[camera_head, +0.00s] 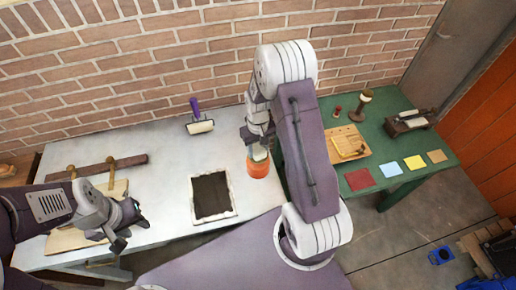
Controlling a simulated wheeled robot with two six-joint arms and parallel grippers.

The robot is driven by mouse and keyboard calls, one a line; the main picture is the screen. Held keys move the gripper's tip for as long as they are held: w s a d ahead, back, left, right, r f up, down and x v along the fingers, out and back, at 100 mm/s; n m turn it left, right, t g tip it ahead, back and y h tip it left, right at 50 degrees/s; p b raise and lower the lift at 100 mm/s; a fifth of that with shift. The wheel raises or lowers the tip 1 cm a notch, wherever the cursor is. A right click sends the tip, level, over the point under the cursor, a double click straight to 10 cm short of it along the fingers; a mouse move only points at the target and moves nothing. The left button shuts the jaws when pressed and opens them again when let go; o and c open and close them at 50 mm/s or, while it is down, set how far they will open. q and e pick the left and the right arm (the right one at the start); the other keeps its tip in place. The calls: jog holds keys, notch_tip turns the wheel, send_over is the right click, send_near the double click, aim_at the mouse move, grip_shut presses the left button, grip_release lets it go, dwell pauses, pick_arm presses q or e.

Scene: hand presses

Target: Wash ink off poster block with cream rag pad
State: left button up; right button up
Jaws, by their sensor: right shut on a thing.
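The block with a dark, inked-looking face and pale ragged border (212,196) lies flat on the grey table, left of an orange tub (258,170). My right gripper (259,146) points down at the tub's mouth and is shut on a small pale pad, seemingly the cream rag pad (259,154). The pad is mostly hidden by the gripper and tub; I cannot tell how far it is inside. My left gripper (128,236) is open and empty above the table's left part, left of the block.
A brown bar with knobs (100,167) and a pale board (70,238) are at left. The green table (385,150) at right holds coloured squares, a wooden tray (347,146) and a stamp.

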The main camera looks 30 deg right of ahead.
aim_at(258, 148)
jog(key=shift+s+f, duration=0.1)
notch_tip(258, 148, up, 7)
jog(key=p, duration=0.6)
dwell(0.5)
jog(key=shift+f, duration=0.2)
jog(key=s+a+f+b, duration=0.4)
jog(key=a+b, duration=0.2)
jog(key=b, duration=0.4)
jog(key=shift+a+f+b, duration=0.25)
jog(key=shift+b, duration=0.15)
